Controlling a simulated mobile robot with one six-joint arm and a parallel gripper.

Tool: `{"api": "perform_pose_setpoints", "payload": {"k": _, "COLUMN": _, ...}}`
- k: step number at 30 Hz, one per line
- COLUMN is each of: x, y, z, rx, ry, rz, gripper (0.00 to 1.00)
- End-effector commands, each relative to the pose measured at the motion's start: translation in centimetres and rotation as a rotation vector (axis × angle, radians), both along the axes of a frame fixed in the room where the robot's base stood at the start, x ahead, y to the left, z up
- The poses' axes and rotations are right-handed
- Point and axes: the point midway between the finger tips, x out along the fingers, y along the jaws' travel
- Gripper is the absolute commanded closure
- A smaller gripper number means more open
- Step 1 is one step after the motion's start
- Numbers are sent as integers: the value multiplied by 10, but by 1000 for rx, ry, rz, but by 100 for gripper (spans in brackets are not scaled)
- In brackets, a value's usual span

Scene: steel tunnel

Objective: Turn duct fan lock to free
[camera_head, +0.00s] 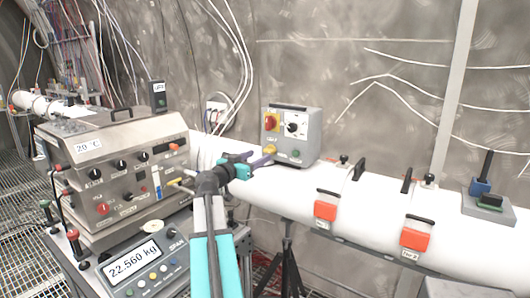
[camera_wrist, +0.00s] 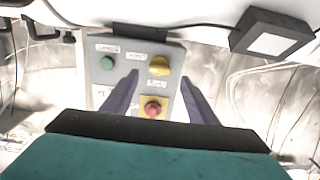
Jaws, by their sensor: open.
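A grey control box (camera_head: 312,128) stands on the white duct (camera_head: 262,193). It has a red rotary knob (camera_head: 270,122) on a yellow plate, a black knob (camera_head: 292,127) on a white plate, a yellow knob (camera_head: 269,149) and a green button (camera_head: 295,152). Its labels are unreadable, so I cannot tell which control is the fan lock. My gripper (camera_head: 267,156) is open just in front of the lower-left face. In the wrist view, upside down, the yellow knob (camera_wrist: 159,66) appears between the fingertips (camera_wrist: 160,78); contact is not clear. The black knob is hidden there.
A steel instrument panel (camera_head: 120,175) and a scale reading 22.560 kg (camera_head: 135,268) stand at left. Red-orange latches (camera_head: 326,210) and black handles line the duct at right. Loose white cables (camera_head: 240,70) hang behind the box.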

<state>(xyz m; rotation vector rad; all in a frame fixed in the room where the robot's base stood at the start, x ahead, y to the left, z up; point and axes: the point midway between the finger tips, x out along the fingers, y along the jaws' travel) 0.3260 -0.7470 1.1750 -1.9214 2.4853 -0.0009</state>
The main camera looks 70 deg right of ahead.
Motion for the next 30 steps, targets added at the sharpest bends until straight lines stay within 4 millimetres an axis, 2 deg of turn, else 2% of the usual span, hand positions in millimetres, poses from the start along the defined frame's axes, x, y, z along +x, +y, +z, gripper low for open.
{"api": "perform_pose_setpoints", "payload": {"k": 1, "x": -2, "y": -9, "z": 2, "rx": 1, "ry": 1, "rz": -2, "gripper": 47}}
{"api": "perform_pose_setpoints", "payload": {"k": 6, "x": -7, "y": -31, "z": 2, "rx": 1, "ry": 1, "rz": -2, "gripper": 47}}
{"api": "perform_pose_setpoints", "payload": {"k": 12, "x": -13, "y": -50, "z": 1, "rx": 1, "ry": 0, "rz": -1, "gripper": 47}}
{"api": "perform_pose_setpoints", "payload": {"k": 18, "x": -15, "y": -57, "z": 0, "rx": 1, "ry": 0, "rz": -1, "gripper": 47}}
{"api": "perform_pose_setpoints", "payload": {"k": 26, "x": -16, "y": -58, "z": -1, "rx": 0, "ry": 0, "rz": -1, "gripper": 47}}
{"api": "perform_pose_setpoints", "payload": {"k": 27, "x": -16, "y": -58, "z": 0, "rx": 0, "ry": 0, "rz": -1, "gripper": 49}}
{"api": "perform_pose_setpoints", "payload": {"k": 30, "x": -16, "y": -58, "z": 0, "rx": 0, "ry": 0, "rz": -2, "gripper": 65}}
